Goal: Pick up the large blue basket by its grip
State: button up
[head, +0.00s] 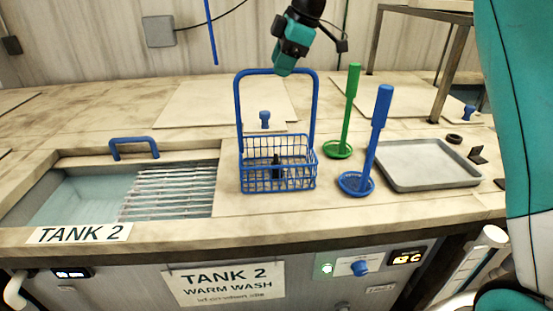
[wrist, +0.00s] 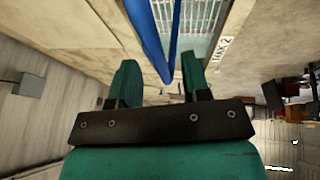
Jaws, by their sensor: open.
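The large blue basket (head: 262,180) stands upright on the counter to the right of the tank opening. It is a wire basket with a tall arched handle, whose grip bar (head: 256,71) runs across the top. A small dark item (head: 276,168) sits inside. My gripper (head: 284,68) is at the height of the grip bar, and its tips overlap the bar in the head view. In the wrist view the two teal fingers of my gripper (wrist: 158,76) are apart, with blue handle bars (wrist: 149,38) showing between and beyond them. Whether they touch the bar cannot be told.
A green tool (head: 351,100) and a blue tool (head: 378,140) stand upright right of the basket, beside a grey tray (head: 425,168). Tank 2 (head: 85,195), with a slatted rack (head: 170,192) and blue handle (head: 134,147), lies left. A blue knob (head: 265,120) is behind.

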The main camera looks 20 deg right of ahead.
jog(key=x, duration=0.2)
jog(key=shift+w+a+f, duration=0.1)
jog(key=shift+w+f, duration=0.05)
jog(key=shift+f, duration=0.1)
jog(key=shift+f, duration=0.3)
dwell(0.4)
grip_shut()
dwell(1.3)
